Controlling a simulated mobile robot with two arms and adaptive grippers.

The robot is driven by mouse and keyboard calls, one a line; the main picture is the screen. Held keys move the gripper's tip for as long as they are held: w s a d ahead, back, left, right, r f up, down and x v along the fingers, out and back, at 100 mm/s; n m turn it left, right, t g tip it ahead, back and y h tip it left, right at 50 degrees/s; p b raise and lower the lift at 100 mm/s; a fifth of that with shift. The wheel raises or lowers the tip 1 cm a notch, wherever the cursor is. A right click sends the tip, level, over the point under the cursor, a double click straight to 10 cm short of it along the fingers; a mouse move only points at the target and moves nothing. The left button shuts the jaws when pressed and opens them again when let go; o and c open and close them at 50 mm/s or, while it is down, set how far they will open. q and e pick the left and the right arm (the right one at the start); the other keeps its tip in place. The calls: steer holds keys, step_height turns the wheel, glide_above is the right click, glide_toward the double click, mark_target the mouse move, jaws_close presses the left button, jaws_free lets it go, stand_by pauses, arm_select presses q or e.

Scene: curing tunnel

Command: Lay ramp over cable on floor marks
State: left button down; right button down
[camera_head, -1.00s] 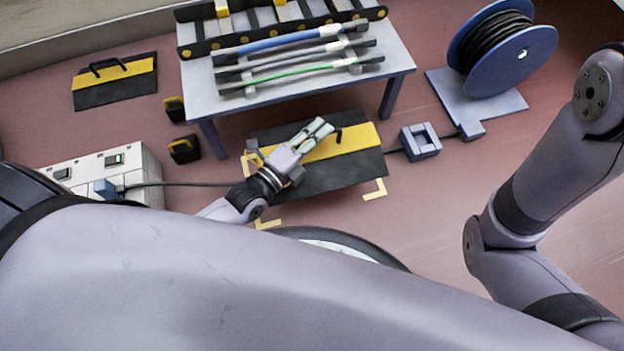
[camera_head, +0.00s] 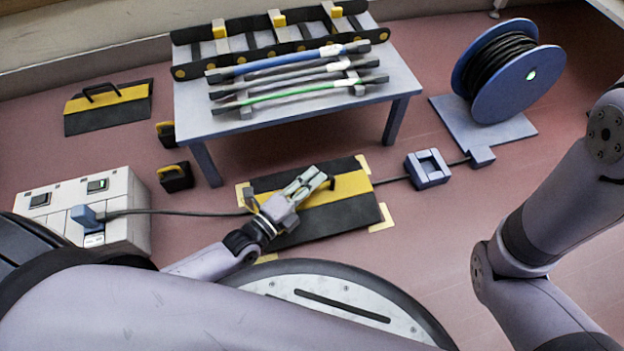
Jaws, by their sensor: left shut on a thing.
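The black ramp (camera_head: 345,216) with a yellow band lies flat at the middle of the view, below the table. Yellow floor marks show at its corners: left (camera_head: 242,196), upper right (camera_head: 362,163), lower right (camera_head: 382,217) and lower left (camera_head: 266,258). My left gripper (camera_head: 314,179) is shut on the ramp's handle, which is mostly hidden. The dark cable (camera_head: 170,212) runs to the ramp's left side and comes out at its right (camera_head: 391,181); the ramp hides the part between. I cannot tell whether the ramp touches the floor. My right gripper is out of view.
A table (camera_head: 290,121) with coloured rods stands behind the ramp. A white cabinet (camera_head: 128,217) with the cable's blue plug is at left. A blue block (camera_head: 428,169) and a cable reel (camera_head: 520,82) are at right. A second ramp (camera_head: 108,118) lies far left.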

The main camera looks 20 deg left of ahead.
mark_target(312, 193)
arm_select(q)
step_height(312, 193, down, 3)
steer(key=shift+r+b, duration=0.15)
steer(key=shift+b, duration=0.9)
steer(key=shift+r, duration=0.15)
steer(key=c, duration=2.1)
jaws_free()
steer(key=shift+f, duration=0.35)
steer(key=o, duration=0.4)
steer(key=shift+r, duration=0.1)
